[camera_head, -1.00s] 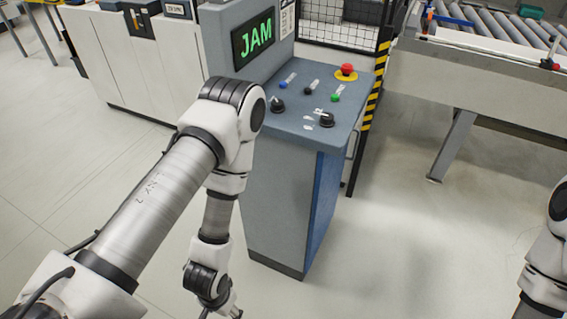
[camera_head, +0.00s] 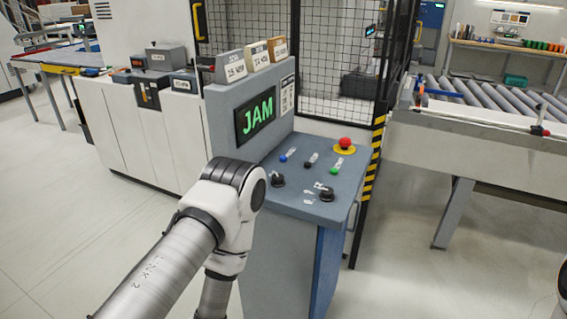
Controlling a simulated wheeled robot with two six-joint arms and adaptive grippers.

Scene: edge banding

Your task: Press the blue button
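The blue button (camera_head: 283,158) is a small round knob on the sloped top of the grey control console (camera_head: 262,200), at the left of a row with a black button (camera_head: 307,165) and a green button (camera_head: 334,171). A screen reading "JAM" (camera_head: 255,116) stands behind it. My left arm comes in from the lower left, and its elbow is in front of the console's left side. Its gripper is below the picture. My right gripper is out of view; only a sliver of my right arm shows at the right edge.
A red emergency button (camera_head: 344,144) on a yellow base and two black rotary knobs (camera_head: 327,194) share the panel. A mesh fence (camera_head: 330,60) stands behind. A roller conveyor (camera_head: 490,95) is at the right. White cabinets (camera_head: 135,130) are at the left. Open floor lies right of the console.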

